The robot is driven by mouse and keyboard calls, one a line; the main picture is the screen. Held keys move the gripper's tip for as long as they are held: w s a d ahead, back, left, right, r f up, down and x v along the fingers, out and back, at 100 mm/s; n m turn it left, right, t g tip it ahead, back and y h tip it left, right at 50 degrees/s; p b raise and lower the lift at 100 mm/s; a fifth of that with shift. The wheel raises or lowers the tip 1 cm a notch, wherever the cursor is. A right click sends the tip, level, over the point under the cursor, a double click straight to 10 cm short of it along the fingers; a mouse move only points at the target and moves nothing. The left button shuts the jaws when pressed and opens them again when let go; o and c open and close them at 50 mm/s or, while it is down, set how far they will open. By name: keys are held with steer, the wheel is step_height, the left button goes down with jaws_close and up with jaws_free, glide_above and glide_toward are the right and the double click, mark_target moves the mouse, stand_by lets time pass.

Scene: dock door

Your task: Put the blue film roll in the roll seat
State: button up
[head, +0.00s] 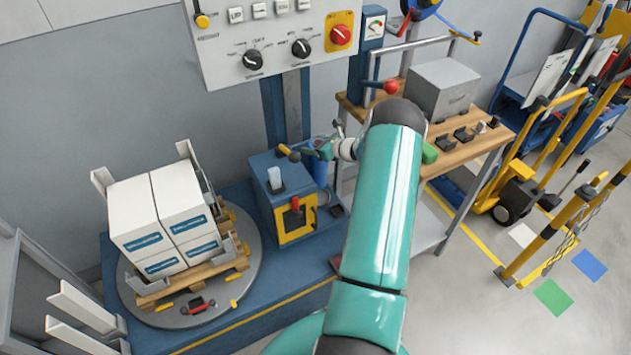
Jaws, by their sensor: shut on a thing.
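A small blue upright cylinder, which I take as the blue film roll (320,170), is at the right side of the blue film carriage box (265,165), in front of the mast. My gripper (322,152) is at its top, shut on it; the fingers are small and partly hidden by the teal wrist. The box has a yellow front frame (297,222) with a dark opening and a red handle (295,204). A pale cylinder (274,179) stands on the box top. I cannot tell which part is the roll seat, or whether the roll touches the box.
White cartons (165,215) stand on a pallet on the round turntable (245,283) at left. A control panel (275,45) hangs above the mast (287,105). A wooden bench (465,150) with a grey box (442,88) is at right. Yellow-framed carts stand farther right.

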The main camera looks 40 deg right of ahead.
mark_target(316, 162)
steer(key=shift+a+f, duration=0.15)
steer(key=shift+f, duration=4.1)
steer(key=o, duration=1.8)
steer(key=shift+f, duration=0.1)
steer(key=shift+s+r, duration=0.3)
steer(key=shift+s, duration=0.05)
steer(key=v, duration=1.1)
steer(key=shift+s, duration=0.2)
